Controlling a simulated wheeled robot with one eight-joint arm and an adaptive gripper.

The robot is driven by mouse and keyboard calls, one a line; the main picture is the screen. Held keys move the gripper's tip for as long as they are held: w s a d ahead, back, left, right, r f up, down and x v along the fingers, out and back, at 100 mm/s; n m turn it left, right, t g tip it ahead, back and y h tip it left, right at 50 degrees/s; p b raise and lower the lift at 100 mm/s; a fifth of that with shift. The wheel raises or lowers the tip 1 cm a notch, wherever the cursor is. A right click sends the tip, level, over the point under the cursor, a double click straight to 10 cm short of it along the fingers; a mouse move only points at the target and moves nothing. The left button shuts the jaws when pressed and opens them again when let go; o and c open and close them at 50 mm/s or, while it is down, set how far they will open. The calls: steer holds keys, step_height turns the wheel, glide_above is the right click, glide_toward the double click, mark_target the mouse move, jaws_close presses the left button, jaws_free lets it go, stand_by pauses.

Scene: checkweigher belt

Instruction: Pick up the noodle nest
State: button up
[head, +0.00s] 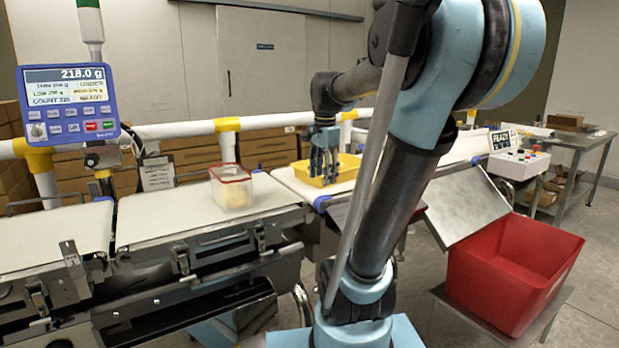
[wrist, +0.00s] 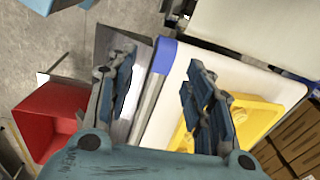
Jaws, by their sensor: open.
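In the head view, a clear container (head: 231,190) with a red rim stands on the white belt, with a pale yellow lump inside it; I cannot tell whether this is the noodle nest. A yellow tray (head: 346,171) lies further right on the belt. My gripper (head: 324,168) is just above or at this tray, fingers pointing down. In the wrist view, my gripper (wrist: 160,95) is open, with nothing visible between its fingers. The right finger hides part of the yellow tray (wrist: 262,112).
A red bin (head: 510,262) stands low at the right, beside a sloping metal plate (head: 465,205). A display (head: 70,103) reading 218.0 g rises at the left. A white and yellow rail runs behind the belt. The belt (head: 65,240) at the left is bare.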

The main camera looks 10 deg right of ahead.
steer(key=w+r+m, duration=0.4)
steer(key=w+m, duration=0.1)
steer(key=w, duration=0.3)
steer(key=w+r+m+g, duration=0.1)
steer(key=w+r+m, duration=0.25)
steer(key=w, duration=0.35)
steer(key=w+r+m, duration=0.3)
steer(key=w+m, duration=0.3)
steer(key=w, duration=0.2)
step_height(320, 180, down, 17)
steer(key=shift+d+f, duration=0.1)
steer(key=shift+d, duration=0.05)
steer(key=shift+c, duration=0.4)
steer(key=c, duration=0.5)
